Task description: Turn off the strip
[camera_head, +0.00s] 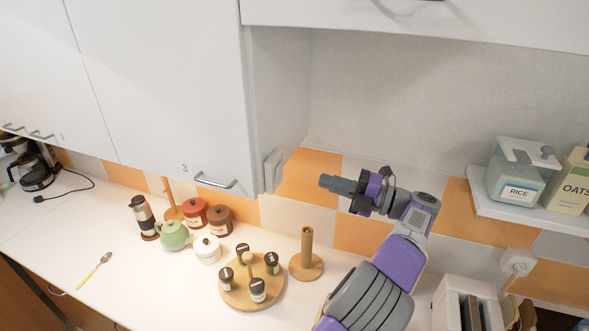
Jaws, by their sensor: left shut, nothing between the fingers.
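No strip stands out clearly in the head view. A small white box or panel (272,171) is fixed low on the side of the wall cabinet, near its bottom edge; I cannot tell whether it belongs to the strip. My left gripper (325,182) is shut and empty. It points left toward the white box, in front of the orange and white tiles, with a visible gap to the box in the picture. My right gripper is not in view.
Wall cabinets (160,80) hang at the left. A shelf (530,215) with rice and oats containers is at the right, above a wall socket (518,262). Below are a wooden paper-roll stand (307,250), a round spice tray (240,297), canisters, a teapot (174,235) and a toaster (466,305).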

